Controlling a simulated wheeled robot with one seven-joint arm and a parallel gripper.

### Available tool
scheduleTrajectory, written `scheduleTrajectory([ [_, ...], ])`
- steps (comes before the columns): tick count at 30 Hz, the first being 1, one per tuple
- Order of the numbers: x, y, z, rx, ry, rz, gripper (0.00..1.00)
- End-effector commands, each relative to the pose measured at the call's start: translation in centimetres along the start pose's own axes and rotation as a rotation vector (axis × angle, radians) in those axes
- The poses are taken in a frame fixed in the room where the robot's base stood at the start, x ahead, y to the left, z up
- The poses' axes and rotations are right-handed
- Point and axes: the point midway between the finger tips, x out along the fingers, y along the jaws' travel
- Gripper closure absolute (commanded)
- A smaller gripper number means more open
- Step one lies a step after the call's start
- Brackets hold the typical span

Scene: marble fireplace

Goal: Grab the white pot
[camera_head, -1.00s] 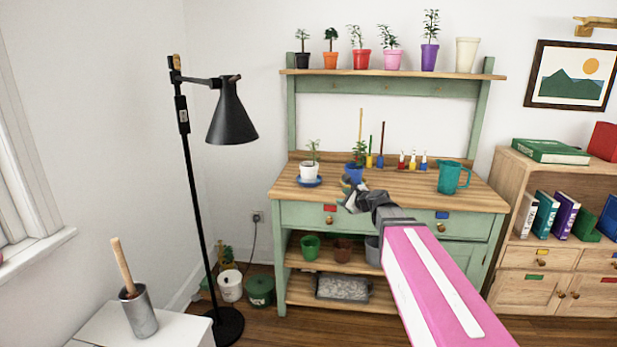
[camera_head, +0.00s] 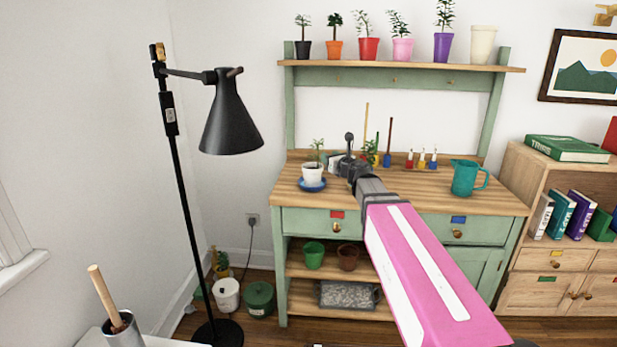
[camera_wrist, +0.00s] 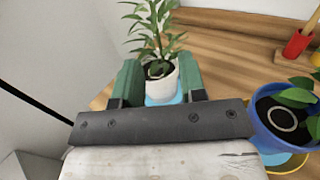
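The white pot (camera_head: 313,175) with a small green plant stands upright on a blue saucer (camera_head: 313,186), at the left of the bench top. My gripper (camera_head: 336,163) is just right of it in the head view. In the wrist view the white pot (camera_wrist: 162,86) shows between the two green fingers of my gripper (camera_wrist: 160,76), one on each side. The fingers are open and very close to the pot's sides; I cannot tell if they touch it. The pot's lower front is partly hidden behind the gripper body.
A blue pot (camera_wrist: 262,128) with a plant on a yellow saucer stands close on the right. A teal jug (camera_head: 466,178) stands at the bench's right. Several potted plants line the upper shelf (camera_head: 400,67).

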Motion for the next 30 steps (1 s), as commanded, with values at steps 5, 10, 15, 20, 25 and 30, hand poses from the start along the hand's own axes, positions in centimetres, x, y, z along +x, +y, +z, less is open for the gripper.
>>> scheduleTrajectory([
  [5, 2.4, -0.1, 0.0, 0.000, 0.000, 0.001, 0.62],
  [10, 4.8, -0.1, 0.0, -0.001, 0.000, 0.000, 0.62],
  [15, 5.7, 0.1, 0.0, -0.002, 0.001, 0.001, 0.62],
  [20, 7.3, 0.2, 0.2, -0.002, 0.000, 0.001, 0.62],
  [25, 9.8, 0.3, 0.3, -0.002, 0.001, 0.000, 0.62],
  [30, 10.6, 0.5, 0.3, -0.002, 0.001, 0.000, 0.62],
])
